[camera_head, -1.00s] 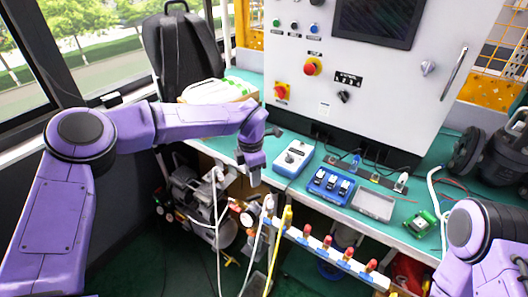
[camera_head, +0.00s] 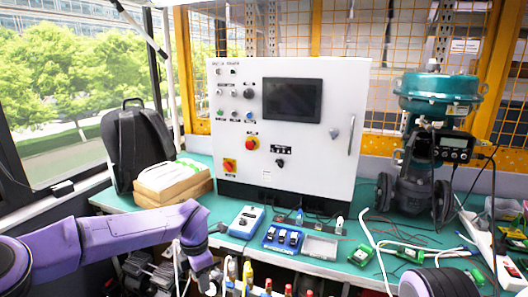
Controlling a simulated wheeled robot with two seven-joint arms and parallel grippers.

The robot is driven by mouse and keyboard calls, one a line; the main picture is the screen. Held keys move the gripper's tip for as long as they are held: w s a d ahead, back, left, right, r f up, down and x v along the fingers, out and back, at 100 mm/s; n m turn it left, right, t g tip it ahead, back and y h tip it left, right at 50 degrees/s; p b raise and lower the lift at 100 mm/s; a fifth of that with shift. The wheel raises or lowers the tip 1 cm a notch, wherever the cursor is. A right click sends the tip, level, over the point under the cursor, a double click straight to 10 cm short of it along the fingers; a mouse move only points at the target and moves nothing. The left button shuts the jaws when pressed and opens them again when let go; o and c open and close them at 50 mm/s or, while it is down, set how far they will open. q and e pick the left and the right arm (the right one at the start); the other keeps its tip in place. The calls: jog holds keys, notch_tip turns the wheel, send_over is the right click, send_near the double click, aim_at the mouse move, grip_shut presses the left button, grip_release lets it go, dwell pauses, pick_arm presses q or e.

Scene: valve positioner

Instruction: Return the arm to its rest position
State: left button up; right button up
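My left arm, purple, comes in from the left along the lower edge of the head view. Its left gripper (camera_head: 207,277) points down in front of the bench's front edge, left of and below the blue and white handheld device (camera_head: 246,222). It is small and I cannot tell whether its fingers are apart. I see nothing clearly held in it. Part of my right arm shows at the bottom right; its gripper is outside the picture.
The green bench (camera_head: 345,245) carries a white control cabinet (camera_head: 230,130), a blue tray (camera_head: 283,238), a grey tray (camera_head: 320,247) and green circuit boards (camera_head: 361,256). A teal-topped valve (camera_head: 437,88) stands at right. Boxes (camera_head: 172,184) and a black backpack (camera_head: 139,145) are at left. Red-capped fittings (camera_head: 289,289) line the front.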

pick_arm(q)
jog(key=s+a+f+m+t+y, duration=0.3)
jog(key=s+f+m, duration=0.25)
jog(key=f, duration=0.35)
jog(key=s+a+f+m+t+y, duration=0.25)
jog(key=s+f+m, duration=0.35)
jog(key=f, duration=0.4)
jog(key=s+a+f+m, duration=0.1)
jog(key=s+a+m, duration=0.1)
jog(key=s, duration=0.6)
jog(key=s+a+f+m+g+h, duration=0.1)
jog(key=s+a+f+m, duration=0.1)
jog(key=s, duration=0.7)
jog(key=s+a+f+m+g+h, duration=0.1)
jog(key=s+a+f+m, duration=0.1)
jog(key=s, duration=0.6)
jog(key=shift+s+a+m, duration=0.15)
jog(key=shift+a+m, duration=0.5)
jog(key=shift+a, duration=0.2)
jog(key=shift+f, duration=0.15)
